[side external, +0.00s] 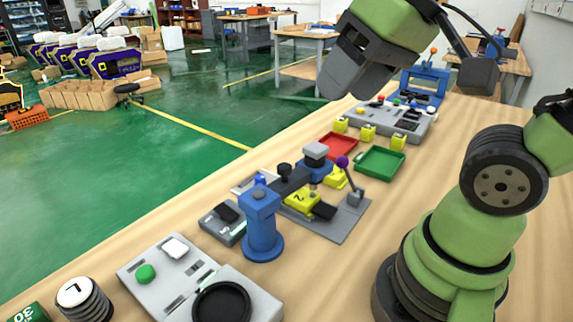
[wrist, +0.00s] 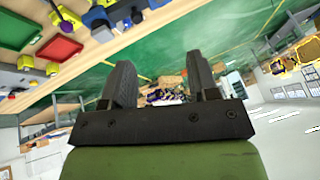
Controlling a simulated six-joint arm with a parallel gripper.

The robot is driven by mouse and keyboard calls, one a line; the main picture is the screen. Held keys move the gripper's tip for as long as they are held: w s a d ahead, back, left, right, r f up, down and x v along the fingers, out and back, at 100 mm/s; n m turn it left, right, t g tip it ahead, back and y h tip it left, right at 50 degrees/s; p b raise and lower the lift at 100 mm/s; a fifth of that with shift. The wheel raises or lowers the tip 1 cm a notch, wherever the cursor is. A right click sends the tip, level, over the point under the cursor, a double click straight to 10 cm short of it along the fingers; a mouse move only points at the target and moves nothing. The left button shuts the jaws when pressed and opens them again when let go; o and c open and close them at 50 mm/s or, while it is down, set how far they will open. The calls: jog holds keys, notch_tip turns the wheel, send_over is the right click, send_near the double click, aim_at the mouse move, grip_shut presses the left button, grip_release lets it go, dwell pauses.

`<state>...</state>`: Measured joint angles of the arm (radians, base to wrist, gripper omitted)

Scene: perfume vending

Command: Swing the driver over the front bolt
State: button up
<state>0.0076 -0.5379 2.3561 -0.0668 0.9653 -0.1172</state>
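A blue post (side external: 262,228) on a round base stands on the bench in the side external view. A dark arm (side external: 288,181) reaches from near its top toward a grey and blue block (side external: 316,158); this looks like the driver, but I cannot be sure. Below it, a yellow block marked 2 (side external: 302,200) sits on a grey plate (side external: 345,222) with a purple-knobbed lever (side external: 350,180). I cannot make out the front bolt. My gripper (side external: 345,85) is high above the bench, apart from the fixture. In the wrist view my gripper (wrist: 160,70) has its fingers apart, with nothing between them.
A red tray (side external: 338,145) and green tray (side external: 380,162) lie behind the fixture, with several yellow blocks (side external: 368,132) and a grey panel (side external: 395,117) beyond. Nearer are a grey console (side external: 160,272) and a cylinder marked L (side external: 85,297).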

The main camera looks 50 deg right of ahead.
jog(key=w+d+f+n+g, duration=0.2)
jog(key=w+f+n+g, duration=0.1)
jog(key=w, duration=0.4)
jog(key=n+g+h, duration=0.2)
jog(key=g, duration=0.1)
send_near(284, 165)
jog(key=shift+s+d, duration=0.1)
jog(key=shift+s, duration=0.1)
notch_tip(284, 165, down, 9)
jog(key=shift+f, duration=0.15)
grip_shut()
